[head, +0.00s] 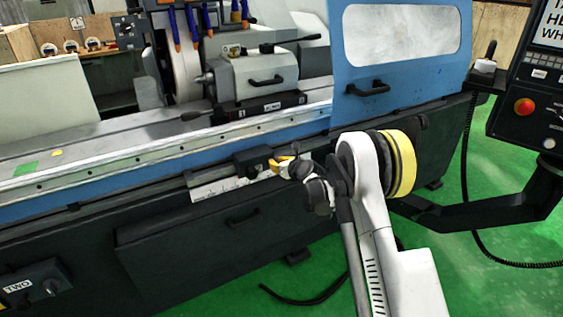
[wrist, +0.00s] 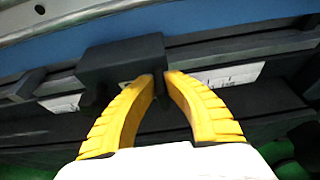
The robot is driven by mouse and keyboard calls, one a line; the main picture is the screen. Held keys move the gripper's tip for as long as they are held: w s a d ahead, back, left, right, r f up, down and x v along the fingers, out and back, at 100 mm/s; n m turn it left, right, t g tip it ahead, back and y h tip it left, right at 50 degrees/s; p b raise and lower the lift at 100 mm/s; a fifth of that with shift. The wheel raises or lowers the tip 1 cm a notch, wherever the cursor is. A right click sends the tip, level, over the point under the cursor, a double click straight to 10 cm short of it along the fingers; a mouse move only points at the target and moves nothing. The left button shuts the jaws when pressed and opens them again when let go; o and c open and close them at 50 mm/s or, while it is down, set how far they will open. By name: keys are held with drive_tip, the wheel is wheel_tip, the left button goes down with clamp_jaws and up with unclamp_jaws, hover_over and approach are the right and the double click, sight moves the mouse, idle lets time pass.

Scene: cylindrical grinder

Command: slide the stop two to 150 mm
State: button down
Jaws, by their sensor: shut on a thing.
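The stop (head: 250,161) is a black block on the rail along the front of the grinder, at the white scale (head: 217,188). In the wrist view the stop (wrist: 120,60) fills the upper middle, with a small dark tab on its lower right. My gripper (head: 277,164) is at the right side of the stop in the head view. In the wrist view the yellow fingers of my gripper (wrist: 160,86) are shut on the tab. No number on the stop can be read, and the scale figures are too small to read. The block hides part of the scale.
A black cover with a handle (head: 243,216) lies below the rail. A blue door (head: 385,60) stands above at right, and a control panel (head: 525,105) on an arm is at far right. A knob box labelled TWO (head: 38,285) is at lower left.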

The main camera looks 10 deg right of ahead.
drive_tip(key=shift+s+a, duration=0.2)
drive_tip(key=shift+a, duration=0.7)
drive_tip(key=shift+d, duration=0.1)
drive_tip(key=c, duration=1.4)
unclamp_jaws()
drive_tip(key=v, duration=1.2)
